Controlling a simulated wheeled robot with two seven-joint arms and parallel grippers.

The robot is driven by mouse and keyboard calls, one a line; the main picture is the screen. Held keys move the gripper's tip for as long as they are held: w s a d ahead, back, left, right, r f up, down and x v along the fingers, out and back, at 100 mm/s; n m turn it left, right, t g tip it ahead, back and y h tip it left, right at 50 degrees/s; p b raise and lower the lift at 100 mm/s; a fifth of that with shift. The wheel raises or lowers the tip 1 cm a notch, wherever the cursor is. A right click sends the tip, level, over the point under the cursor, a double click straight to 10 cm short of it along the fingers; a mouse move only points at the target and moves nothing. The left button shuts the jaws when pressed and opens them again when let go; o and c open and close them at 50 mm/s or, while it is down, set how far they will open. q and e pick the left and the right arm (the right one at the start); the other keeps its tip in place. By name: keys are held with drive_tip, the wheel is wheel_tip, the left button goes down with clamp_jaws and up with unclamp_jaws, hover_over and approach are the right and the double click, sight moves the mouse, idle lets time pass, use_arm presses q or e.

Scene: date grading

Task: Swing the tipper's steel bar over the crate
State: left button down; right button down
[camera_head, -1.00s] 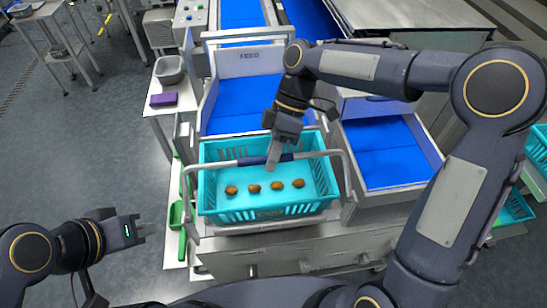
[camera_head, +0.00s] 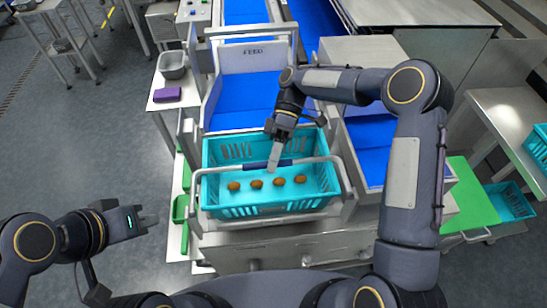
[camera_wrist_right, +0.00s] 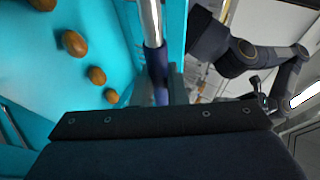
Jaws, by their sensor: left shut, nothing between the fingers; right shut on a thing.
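The tipper's steel bar (camera_head: 225,168) crosses over the turquoise crate (camera_head: 262,211), with a dark blue grip sleeve (camera_head: 257,165) at its middle. My right gripper (camera_head: 273,160) is shut on the bar at that sleeve. The right wrist view shows the steel bar (camera_wrist_right: 151,22) and its blue sleeve (camera_wrist_right: 157,62) running into the jaws. Several brown dates (camera_head: 257,184) lie in a row on the crate floor, and some show in the wrist view (camera_wrist_right: 75,43). My left gripper (camera_head: 150,219) is shut and empty, left of the crate and apart from it.
The blue FEED chute (camera_head: 250,90) stands behind the crate. A side table at left carries a metal pan (camera_head: 173,65) and a purple block (camera_head: 167,94). A green-topped surface (camera_head: 471,195) and other turquoise crates (camera_head: 510,202) are at right.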

drive_tip(key=shift+w, duration=0.1)
idle(0.3)
drive_tip(key=c, duration=1.8)
unclamp_jaws()
drive_tip(key=shift+f, duration=0.1)
drive_tip(key=o, duration=0.3)
drive_tip(key=shift+w, duration=0.1)
drive_tip(key=shift+o, duration=0.2)
drive_tip(key=shift+w+d, duration=0.15)
drive_tip(key=shift+w, duration=0.1)
drive_tip(key=v, duration=0.7)
